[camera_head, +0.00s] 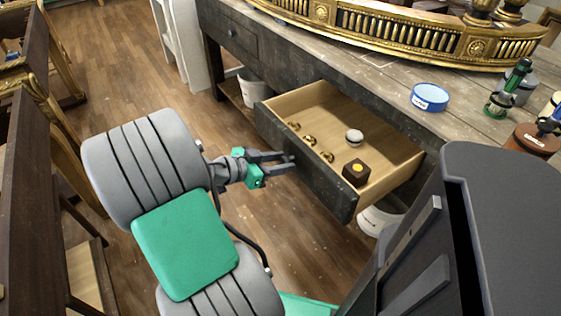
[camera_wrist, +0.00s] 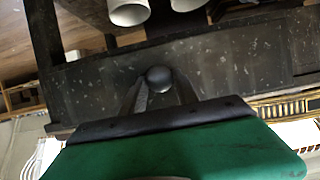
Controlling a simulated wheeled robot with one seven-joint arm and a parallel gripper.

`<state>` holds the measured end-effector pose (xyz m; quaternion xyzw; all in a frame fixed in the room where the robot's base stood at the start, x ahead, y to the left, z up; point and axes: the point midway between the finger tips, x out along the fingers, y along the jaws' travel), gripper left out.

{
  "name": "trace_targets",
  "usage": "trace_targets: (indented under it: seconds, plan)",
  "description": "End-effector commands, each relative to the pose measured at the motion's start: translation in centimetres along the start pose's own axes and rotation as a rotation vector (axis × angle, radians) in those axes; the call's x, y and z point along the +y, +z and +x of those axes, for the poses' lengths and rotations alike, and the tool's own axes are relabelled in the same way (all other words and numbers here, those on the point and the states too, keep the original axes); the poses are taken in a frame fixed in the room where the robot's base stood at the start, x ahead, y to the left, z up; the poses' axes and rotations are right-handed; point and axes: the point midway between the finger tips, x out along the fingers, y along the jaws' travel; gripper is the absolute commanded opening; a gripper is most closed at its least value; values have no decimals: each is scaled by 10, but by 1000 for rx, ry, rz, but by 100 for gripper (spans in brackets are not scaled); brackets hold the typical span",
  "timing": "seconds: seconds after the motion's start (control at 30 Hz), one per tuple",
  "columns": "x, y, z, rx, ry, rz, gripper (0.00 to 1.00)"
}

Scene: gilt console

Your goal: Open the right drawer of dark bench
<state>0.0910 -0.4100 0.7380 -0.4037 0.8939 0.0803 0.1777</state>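The dark bench (camera_head: 290,62) has its right drawer (camera_head: 390,170) pulled well out, with the pale wooden inside showing. The drawer's dark front (camera_head: 325,189) faces my arm. My gripper (camera_head: 290,160) is at the middle of that front. In the wrist view the round dark knob (camera_wrist: 158,78) sits between my two fingers (camera_wrist: 160,92), which close in on its sides. In the head view the fingers largely hide the knob. Inside the drawer are a brown box with a yellow dot (camera_head: 356,173), a grey-white round piece (camera_head: 354,136) and several brass pieces (camera_head: 309,140).
A left drawer (camera_head: 241,38) is shut. On the bench top are a blue round tin (camera_head: 429,97), a green-topped bottle (camera_head: 510,85) and a gilt carved piece (camera_head: 400,30). White buckets (camera_head: 252,88) stand beneath. Dark wooden furniture (camera_head: 25,200) stands at the left; wooden floor lies between.

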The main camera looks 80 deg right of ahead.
Motion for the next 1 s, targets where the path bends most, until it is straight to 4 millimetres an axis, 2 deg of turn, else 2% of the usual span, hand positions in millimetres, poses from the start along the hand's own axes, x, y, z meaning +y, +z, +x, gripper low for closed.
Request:
trace_targets:
  seconds: [0.07,0.4,1.0]
  plan:
    - [0,0,0,0,-1,0,27]
    - [0,0,0,0,-1,0,0]
    - [-1,0,0,0,-2,0,0]
